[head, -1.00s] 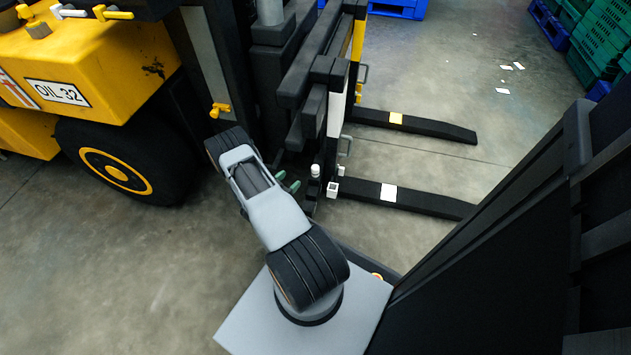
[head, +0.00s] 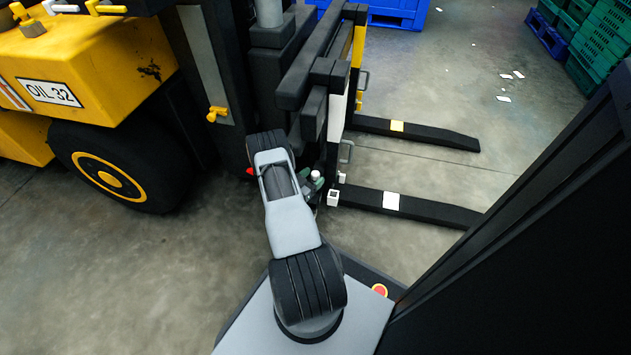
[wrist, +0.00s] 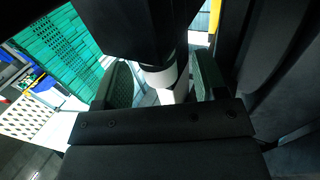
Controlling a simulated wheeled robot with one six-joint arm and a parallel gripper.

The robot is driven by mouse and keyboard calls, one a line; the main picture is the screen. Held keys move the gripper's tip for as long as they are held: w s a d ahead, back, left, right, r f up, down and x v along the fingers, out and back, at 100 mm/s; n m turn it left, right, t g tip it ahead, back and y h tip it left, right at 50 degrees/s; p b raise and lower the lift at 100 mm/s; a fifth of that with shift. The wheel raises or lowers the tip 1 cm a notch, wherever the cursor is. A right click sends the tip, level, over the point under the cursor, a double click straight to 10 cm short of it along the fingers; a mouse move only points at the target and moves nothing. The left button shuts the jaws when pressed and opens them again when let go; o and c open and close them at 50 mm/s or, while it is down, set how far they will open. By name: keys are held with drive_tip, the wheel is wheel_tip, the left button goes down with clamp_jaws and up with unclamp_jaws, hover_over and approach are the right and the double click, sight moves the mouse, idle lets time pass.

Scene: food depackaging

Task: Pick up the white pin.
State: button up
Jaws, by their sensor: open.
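The white pin (head: 315,174) is at the forklift's fork carriage, left of the near fork's base. In the wrist view the pin (wrist: 163,77) shows as a white cylinder between the two green-padded fingers of my gripper (wrist: 164,84). The fingers are open, one on each side of it. A gap shows on its right side; I cannot tell whether the left finger touches it. A dark block hides its upper part there. In the head view my gripper (head: 312,186) is partly hidden by my arm.
A small white square socket (head: 333,198) stands right of the pin. The near fork (head: 430,211) and far fork (head: 430,138) extend right. The yellow forklift (head: 90,65) fills the left. Green crates (head: 590,50) stand far right. Open floor lies between.

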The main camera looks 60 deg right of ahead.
sight(318, 172)
drive_tip(key=shift+s+d+f+b, duration=0.15)
drive_tip(key=shift+d+b, duration=0.1)
drive_tip(key=shift+d, duration=0.55)
drive_tip(key=shift+s+d+r+b, duration=0.1)
drive_tip(key=shift+d+b, duration=0.1)
drive_tip(key=shift+d, duration=0.6)
drive_tip(key=shift+c, duration=0.2)
drive_tip(key=c, duration=1)
